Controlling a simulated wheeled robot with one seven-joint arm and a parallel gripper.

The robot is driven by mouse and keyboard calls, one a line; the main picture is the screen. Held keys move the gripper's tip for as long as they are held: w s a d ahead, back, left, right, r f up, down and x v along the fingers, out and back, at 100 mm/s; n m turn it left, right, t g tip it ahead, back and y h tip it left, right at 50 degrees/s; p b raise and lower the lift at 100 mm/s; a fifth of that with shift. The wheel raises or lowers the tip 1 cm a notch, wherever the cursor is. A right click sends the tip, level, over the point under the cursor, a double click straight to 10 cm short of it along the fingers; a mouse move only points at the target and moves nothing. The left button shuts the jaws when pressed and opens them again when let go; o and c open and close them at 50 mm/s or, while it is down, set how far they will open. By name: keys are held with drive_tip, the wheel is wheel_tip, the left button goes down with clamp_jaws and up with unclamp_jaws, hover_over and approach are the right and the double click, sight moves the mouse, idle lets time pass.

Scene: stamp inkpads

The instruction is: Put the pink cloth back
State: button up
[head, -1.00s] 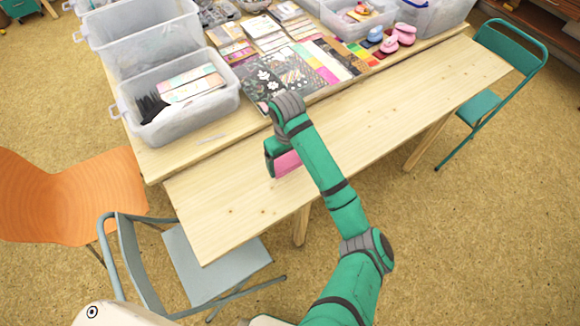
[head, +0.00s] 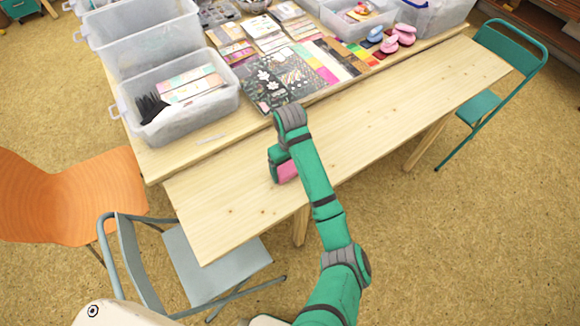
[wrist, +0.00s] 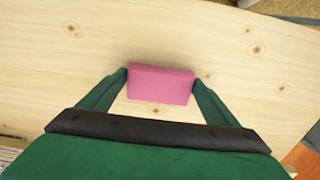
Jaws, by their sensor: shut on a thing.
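The pink cloth (wrist: 160,84) is a small pink block-like piece between the two green fingers of my gripper (wrist: 160,80) in the wrist view. My gripper is shut on it, one finger at each side. In the head view the pink cloth (head: 287,172) shows partly beside my green wrist, over the front plank of the wooden table (head: 400,120). The fingertips are hidden there. I cannot tell whether the cloth touches the wood.
Clear plastic bins (head: 185,115) stand at the back left. Patterned sheets (head: 278,78), colour strips and pink stampers (head: 404,34) cover the back of the table. The front plank is clear. A grey chair (head: 210,262), an orange chair (head: 65,195) and a green chair (head: 480,106) stand around it.

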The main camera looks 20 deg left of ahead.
drive_tip(key=o, duration=0.9)
drive_tip(key=shift+o, duration=0.2)
